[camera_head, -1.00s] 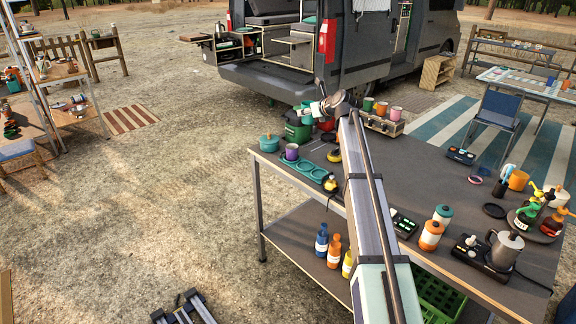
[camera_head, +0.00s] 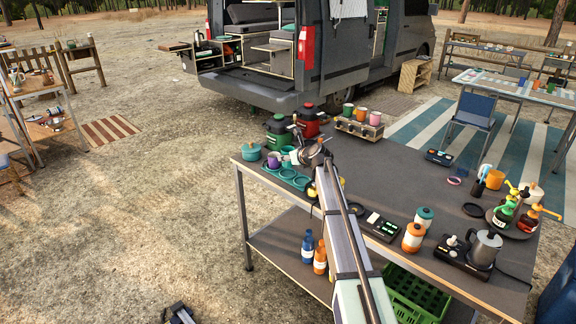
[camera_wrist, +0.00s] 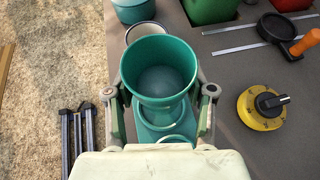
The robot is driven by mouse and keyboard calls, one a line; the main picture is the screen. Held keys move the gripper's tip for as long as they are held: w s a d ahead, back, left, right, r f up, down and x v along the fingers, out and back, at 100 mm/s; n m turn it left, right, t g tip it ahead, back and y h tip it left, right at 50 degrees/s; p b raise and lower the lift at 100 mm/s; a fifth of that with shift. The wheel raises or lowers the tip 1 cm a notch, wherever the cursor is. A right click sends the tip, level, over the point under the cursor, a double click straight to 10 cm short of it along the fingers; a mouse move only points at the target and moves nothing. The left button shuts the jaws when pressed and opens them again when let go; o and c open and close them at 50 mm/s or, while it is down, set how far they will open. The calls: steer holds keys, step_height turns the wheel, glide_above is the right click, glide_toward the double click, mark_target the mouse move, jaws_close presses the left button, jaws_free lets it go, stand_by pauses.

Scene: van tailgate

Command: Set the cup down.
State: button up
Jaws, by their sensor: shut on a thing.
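My gripper (camera_wrist: 160,100) is shut on a teal cup (camera_wrist: 160,75), with one finger on each side of it. The cup is upright and its open mouth shows in the wrist view. Below it is a teal tray (camera_wrist: 150,133) with round recesses, which also shows in the head view (camera_head: 299,183). The cup hides part of the tray, and I cannot tell whether its base touches it. In the head view my gripper (camera_head: 296,156) is above the far part of the tray, beside a purple cup (camera_head: 273,161).
A teal pot (camera_head: 251,152) stands at the table's left corner. Green (camera_head: 279,132) and red (camera_head: 308,122) canisters stand behind the tray. A yellow dial timer (camera_wrist: 262,107) lies to its right. Bare table top (camera_head: 395,175) lies farther right.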

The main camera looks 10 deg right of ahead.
mark_target(289, 164)
steer(key=shift+f, duration=2.05)
steer(key=o, duration=1.2)
steer(key=shift+f, duration=0.15)
steer(key=shift+s+r, duration=0.25)
steer(key=b+v, duration=0.1)
steer(key=v, duration=1)
steer(key=shift+s+d+r, duration=0.15)
steer(key=shift+s+d, duration=0.05)
